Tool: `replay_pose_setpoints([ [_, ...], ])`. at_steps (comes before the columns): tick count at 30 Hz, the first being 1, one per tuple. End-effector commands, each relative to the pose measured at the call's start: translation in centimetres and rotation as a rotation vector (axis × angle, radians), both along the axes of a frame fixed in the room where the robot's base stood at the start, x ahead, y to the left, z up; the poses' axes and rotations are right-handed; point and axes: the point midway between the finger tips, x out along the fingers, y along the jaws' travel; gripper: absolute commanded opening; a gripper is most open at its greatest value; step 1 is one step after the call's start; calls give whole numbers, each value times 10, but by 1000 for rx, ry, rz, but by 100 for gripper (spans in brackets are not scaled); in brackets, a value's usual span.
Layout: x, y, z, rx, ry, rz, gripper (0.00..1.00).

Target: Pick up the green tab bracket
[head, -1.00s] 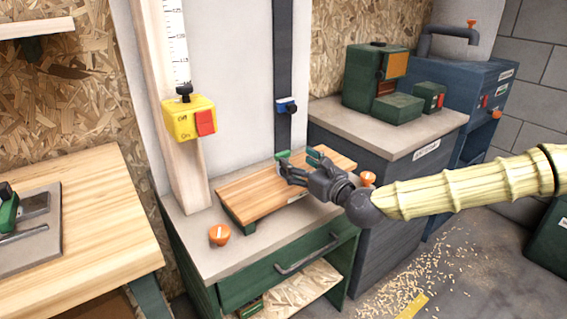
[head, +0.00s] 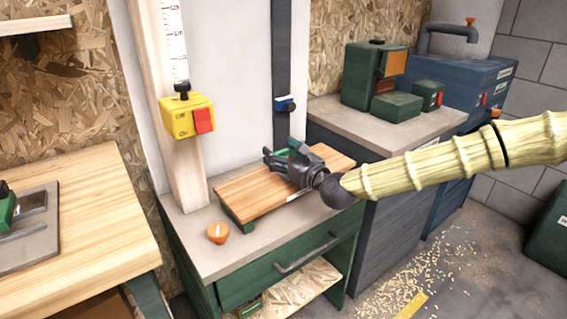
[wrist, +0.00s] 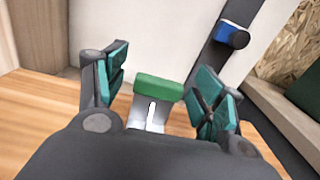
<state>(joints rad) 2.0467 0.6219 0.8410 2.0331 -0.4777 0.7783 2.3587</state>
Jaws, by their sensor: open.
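The green tab bracket (wrist: 158,88) shows in the wrist view as a green bar on top of a pale, slotted metal plate. It stands on the wooden board and lies between the two fingers of my gripper, with a gap on each side. My gripper (wrist: 160,95) is open and empty, its teal pads apart left and right of the bracket. In the head view my gripper (head: 285,161) is low over the wooden board (head: 243,193). The bracket is mostly hidden behind the gripper there.
The board rests on a grey-topped green cabinet (head: 205,262) with a drawer handle. An orange knob (head: 218,233) sits at the cabinet's left front. A yellow switch box (head: 188,117) is on the wooden post. A blue clamp (head: 285,104) is on the dark upright rail behind the board.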

Motion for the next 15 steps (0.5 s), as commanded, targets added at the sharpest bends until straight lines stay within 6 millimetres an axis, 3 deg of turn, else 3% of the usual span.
replay_pose_setpoints([
  [8, 1, 1, 0, 0, 0, 0, 69],
  [15, 1, 1, 0, 0, 0, 0, 25],
])
